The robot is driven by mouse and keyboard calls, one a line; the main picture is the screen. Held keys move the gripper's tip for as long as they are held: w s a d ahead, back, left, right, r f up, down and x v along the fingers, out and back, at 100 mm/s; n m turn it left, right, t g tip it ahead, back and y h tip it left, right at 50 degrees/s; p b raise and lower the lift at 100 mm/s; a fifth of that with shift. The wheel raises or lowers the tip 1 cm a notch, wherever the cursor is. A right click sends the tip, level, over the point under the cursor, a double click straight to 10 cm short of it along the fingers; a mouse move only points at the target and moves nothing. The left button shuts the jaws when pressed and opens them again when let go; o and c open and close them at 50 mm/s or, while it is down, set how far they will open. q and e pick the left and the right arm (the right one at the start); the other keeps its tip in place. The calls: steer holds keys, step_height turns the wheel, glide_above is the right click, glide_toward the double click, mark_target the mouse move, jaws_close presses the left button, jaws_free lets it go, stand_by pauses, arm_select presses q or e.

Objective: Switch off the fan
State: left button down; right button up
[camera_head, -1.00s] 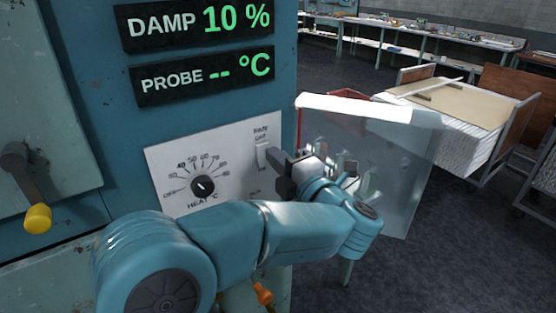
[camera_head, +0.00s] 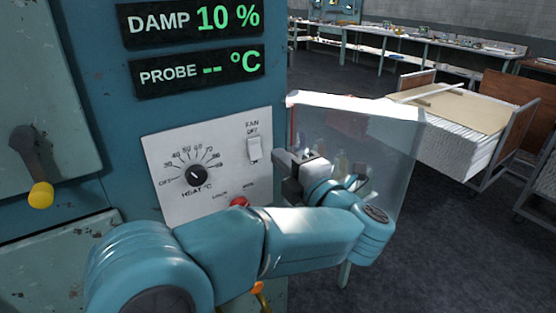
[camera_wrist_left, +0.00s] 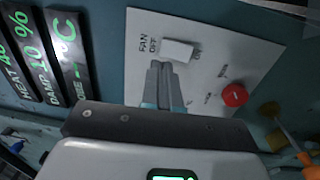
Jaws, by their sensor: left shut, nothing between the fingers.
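The fan switch (camera_head: 254,149) is a white rocker on the pale control panel (camera_head: 185,205), with FAN and OFF printed above it. In the left wrist view the switch (camera_wrist_left: 179,50) lies just beyond my fingertips, with OFF at its left and ON at its right. I cannot tell for sure which side is pressed in. My left gripper (camera_head: 280,162) is shut and empty, just right of and a little below the switch, seemingly apart from the panel. It also shows in the left wrist view (camera_wrist_left: 162,68). My right gripper is in neither view.
A heat dial (camera_head: 196,176) is left of the switch and a red button (camera_head: 239,202) below it. A clear box with a white top edge (camera_head: 355,103) stands right behind my gripper. A yellow-knobbed lever (camera_head: 40,194) is at far left.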

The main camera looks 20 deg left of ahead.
arm_select(q)
steer(key=b+v, duration=0.1)
steer(key=v, duration=0.6)
steer(key=shift+r, duration=0.7)
